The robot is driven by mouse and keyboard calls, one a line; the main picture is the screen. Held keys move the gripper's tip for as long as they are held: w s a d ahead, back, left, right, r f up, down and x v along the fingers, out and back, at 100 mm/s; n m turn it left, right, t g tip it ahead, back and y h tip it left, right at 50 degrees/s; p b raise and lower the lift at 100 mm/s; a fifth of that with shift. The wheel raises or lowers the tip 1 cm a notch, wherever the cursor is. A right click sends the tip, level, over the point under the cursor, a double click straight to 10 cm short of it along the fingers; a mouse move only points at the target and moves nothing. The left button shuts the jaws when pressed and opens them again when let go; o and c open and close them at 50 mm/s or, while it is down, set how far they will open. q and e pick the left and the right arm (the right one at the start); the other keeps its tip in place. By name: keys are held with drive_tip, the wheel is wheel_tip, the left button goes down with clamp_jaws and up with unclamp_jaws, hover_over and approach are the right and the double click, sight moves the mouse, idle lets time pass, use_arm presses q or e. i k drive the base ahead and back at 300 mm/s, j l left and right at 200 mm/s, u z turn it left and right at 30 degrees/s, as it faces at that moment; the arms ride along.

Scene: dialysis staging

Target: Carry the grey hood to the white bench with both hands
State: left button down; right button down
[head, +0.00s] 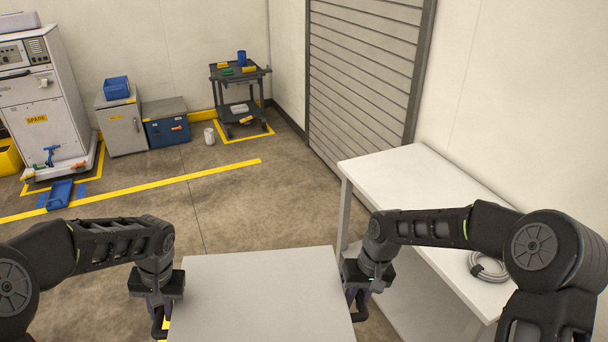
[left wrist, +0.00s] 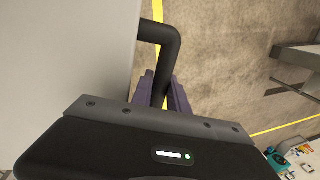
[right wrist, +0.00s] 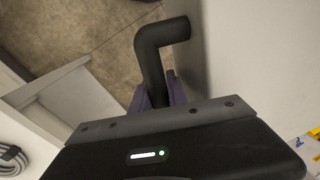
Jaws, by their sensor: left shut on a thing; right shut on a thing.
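The grey hood (head: 265,295) is a large flat-topped box held in front of me at the bottom middle of the head view. My left gripper (head: 158,312) is shut on the black handle on its left side; that handle shows in the left wrist view (left wrist: 160,50) between the purple fingers. My right gripper (head: 357,300) is shut on the black handle on its right side, which shows in the right wrist view (right wrist: 155,60). The hood looks about level; its underside is hidden. The white bench (head: 420,180) stands to the right, beyond and beside my right gripper.
A coiled grey cable (head: 488,267) lies on the bench's near part; the bench's far part is clear. A dark cart (head: 240,95), a blue chest (head: 166,125), a grey cabinet (head: 122,125) and a white machine (head: 45,100) stand at the back. The floor between is mostly open.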

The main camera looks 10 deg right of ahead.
sight(421, 189)
drive_tip(key=i, duration=1.3)
drive_tip(key=i+j+z, duration=0.1)
drive_tip(key=i+z, duration=0.35)
drive_tip(key=i, duration=0.65)
drive_tip(key=i+l+z, duration=0.1)
drive_tip(key=i+z, duration=0.6)
drive_tip(key=z, duration=1.25)
